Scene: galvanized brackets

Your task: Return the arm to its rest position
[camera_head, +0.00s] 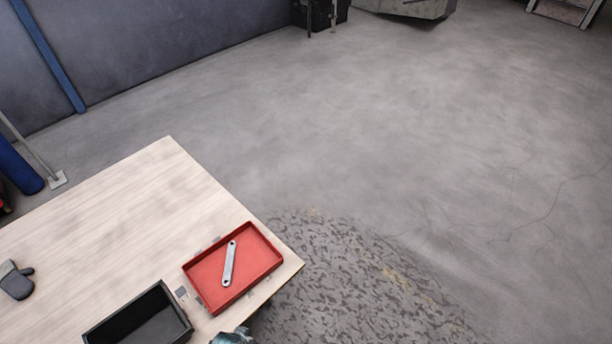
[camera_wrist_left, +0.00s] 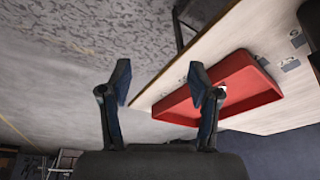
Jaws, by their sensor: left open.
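My left gripper (camera_wrist_left: 160,82) shows in the left wrist view with its two fingers apart and nothing between them. It is beside the table edge, with the red tray (camera_wrist_left: 262,108) to the right of its fingers. In the head view the red tray (camera_head: 213,308) lies on the table near its right edge. A silver flat bracket (camera_head: 229,264) with a hole at each end lies in it. My right gripper is in neither view.
The light wooden table (camera_head: 120,215) also carries an open black bin (camera_head: 140,318) and a dark object (camera_head: 15,281) at left. A small grey-teal shape is cut off at the head view's bottom edge. Open concrete floor (camera_head: 400,130) lies beyond the table.

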